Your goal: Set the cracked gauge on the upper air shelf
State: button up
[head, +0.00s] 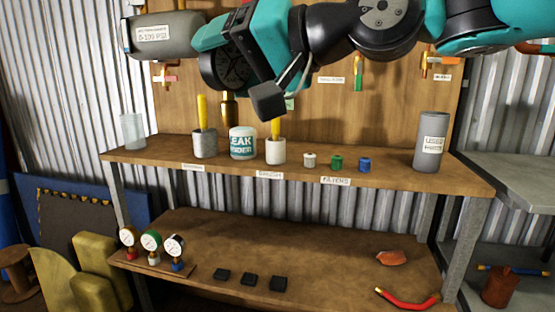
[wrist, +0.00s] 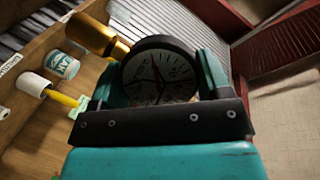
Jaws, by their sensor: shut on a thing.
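The gauge (wrist: 160,76) is round, with a black rim and a pale face with dark lines. It sits between my gripper's teal fingers (wrist: 162,68) in the wrist view, and the fingers are shut on it. In the head view my gripper (head: 240,65) holds the dark round gauge (head: 226,70) in the air, above and in front of the upper wooden shelf (head: 395,178). The shelf's front edge has small labels that I cannot read clearly. I cannot tell which shelf is the upper air shelf.
The upper shelf carries a grey cup (head: 205,143), a leak-finder tub (head: 242,143), a white cup (head: 275,151), small fittings (head: 337,162) and a grey canister (head: 430,142). The lower shelf (head: 320,250) holds several gauges (head: 151,241) and black blocks (head: 249,279). A grey cylinder (head: 165,36) hangs upper left.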

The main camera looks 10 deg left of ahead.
aim_at(298, 155)
jog(key=i, duration=1.5)
